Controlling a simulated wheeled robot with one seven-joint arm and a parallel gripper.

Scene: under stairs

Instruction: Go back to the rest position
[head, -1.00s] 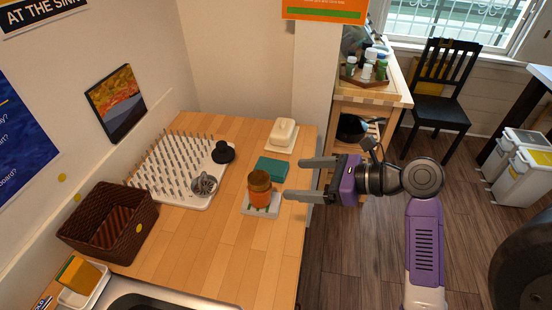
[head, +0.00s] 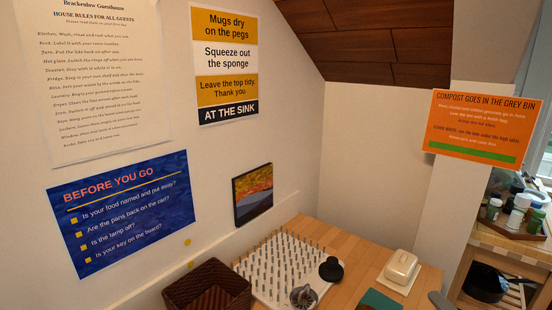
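Only a small grey piece of my gripper (head: 441,301), which looks like a fingertip, shows at the bottom edge of the head view, right of the teal block. The rest of my gripper and arm is out of frame, so its opening is hidden. The wooden counter (head: 345,257) lies at the bottom. The teal block (head: 378,301) is cut off by the lower edge. The white butter dish (head: 399,272) stands behind it, apart from the fingertip as seen here.
A white peg rack (head: 272,275) holds a dark round item (head: 331,269) and a grey metal item (head: 303,297). A brown basket (head: 207,288) stands left. A shelf cart with jars (head: 517,212) and a black pan (head: 486,283) is right. Posters cover the walls.

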